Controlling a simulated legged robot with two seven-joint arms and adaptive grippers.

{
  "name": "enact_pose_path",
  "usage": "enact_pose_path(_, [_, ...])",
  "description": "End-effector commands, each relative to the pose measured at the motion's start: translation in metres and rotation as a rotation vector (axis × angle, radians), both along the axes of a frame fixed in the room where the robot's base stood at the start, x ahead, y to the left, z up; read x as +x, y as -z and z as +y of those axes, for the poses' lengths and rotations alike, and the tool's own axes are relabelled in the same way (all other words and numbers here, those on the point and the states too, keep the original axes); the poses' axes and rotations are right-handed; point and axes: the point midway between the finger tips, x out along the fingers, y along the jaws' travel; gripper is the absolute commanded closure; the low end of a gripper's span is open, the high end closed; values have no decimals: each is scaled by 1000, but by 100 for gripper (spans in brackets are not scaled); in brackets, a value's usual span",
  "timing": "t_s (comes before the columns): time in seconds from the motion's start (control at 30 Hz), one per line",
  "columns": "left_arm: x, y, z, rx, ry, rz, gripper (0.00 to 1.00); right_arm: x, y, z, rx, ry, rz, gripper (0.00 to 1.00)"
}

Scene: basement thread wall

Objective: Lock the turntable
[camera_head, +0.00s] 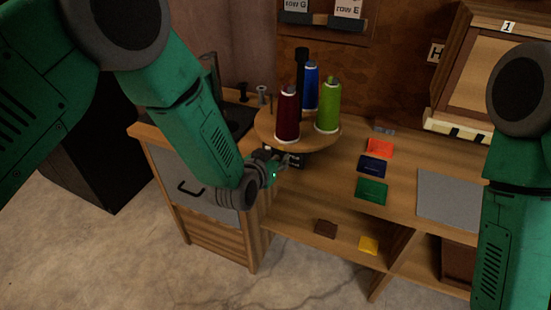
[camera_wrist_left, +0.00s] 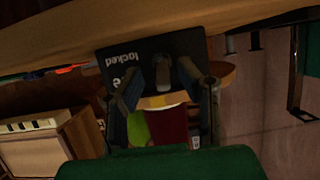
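The turntable (camera_head: 262,126) is a round wooden disc on the bench, carrying a dark red spool (camera_head: 288,116), a blue spool (camera_head: 311,88) and a green spool (camera_head: 327,108). Under it is a black base (camera_head: 298,160). In the left wrist view, upside down, a black plate (camera_wrist_left: 112,54) reads "locked"; other lettering is partly hidden. My left gripper (camera_head: 282,162) is at the base's front, below the disc. In the wrist view its fingers (camera_wrist_left: 160,80) are apart, with a small dark part between them; contact cannot be told. My right gripper is out of view.
Orange, navy and green (camera_head: 371,191) packets lie on the bench right of the turntable, beside a grey mat (camera_head: 449,198). Brown and yellow (camera_head: 368,245) pieces lie on the lower shelf. A wooden box marked 1 (camera_head: 480,75) stands at the back right.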

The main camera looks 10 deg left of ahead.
Motion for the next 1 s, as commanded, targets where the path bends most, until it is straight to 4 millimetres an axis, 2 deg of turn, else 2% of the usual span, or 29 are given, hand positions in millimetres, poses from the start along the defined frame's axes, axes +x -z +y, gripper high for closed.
enact_pose_path(0.3, [2,1,2,-2,0,2,69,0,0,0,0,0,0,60])
enact_pose_path(0.4, [2,2,1,-1,-1,2,100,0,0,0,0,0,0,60])
enact_pose_path(0.73, [2,3,1,-4,-2,-15,100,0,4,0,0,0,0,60])
enact_pose_path(1.0, [0,10,1,-43,-1,-134,100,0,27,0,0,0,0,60])
